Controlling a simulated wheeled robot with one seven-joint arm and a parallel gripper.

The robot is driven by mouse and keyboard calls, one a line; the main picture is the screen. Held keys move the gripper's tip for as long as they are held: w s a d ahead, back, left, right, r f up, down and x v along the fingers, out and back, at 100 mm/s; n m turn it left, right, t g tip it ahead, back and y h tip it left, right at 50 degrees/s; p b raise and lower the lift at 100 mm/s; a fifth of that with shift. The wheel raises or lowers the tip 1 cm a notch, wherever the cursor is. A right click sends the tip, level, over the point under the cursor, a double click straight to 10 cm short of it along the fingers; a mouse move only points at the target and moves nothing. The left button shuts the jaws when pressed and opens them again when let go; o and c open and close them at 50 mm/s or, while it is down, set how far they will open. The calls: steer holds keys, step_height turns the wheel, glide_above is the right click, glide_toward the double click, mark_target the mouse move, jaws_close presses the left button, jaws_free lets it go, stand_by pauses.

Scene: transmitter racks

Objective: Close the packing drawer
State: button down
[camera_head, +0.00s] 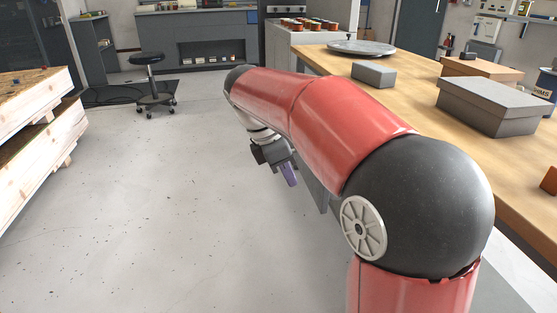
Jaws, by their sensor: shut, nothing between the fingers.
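My gripper (290,178) hangs below my red arm, left of the wooden workbench (430,85), with its fingers pointing down. It is shut and empty. A grey panel (316,190) shows just right of the gripper, under the bench's near side. It may be part of the packing drawer, but my arm covers most of it. I cannot tell how far the drawer stands out or whether my gripper touches it.
Grey boxes (488,106) (374,75) and a round metal plate (361,48) lie on the bench. A black stool (148,60) stands further back. A wooden crate stack (35,115) is at the left. The floor (150,210) between is clear.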

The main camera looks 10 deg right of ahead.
mark_target(314, 189)
steer(key=shift+d+r, duration=0.2)
steer(key=shift+d, duration=1.6)
steer(key=shift+d, duration=0.1)
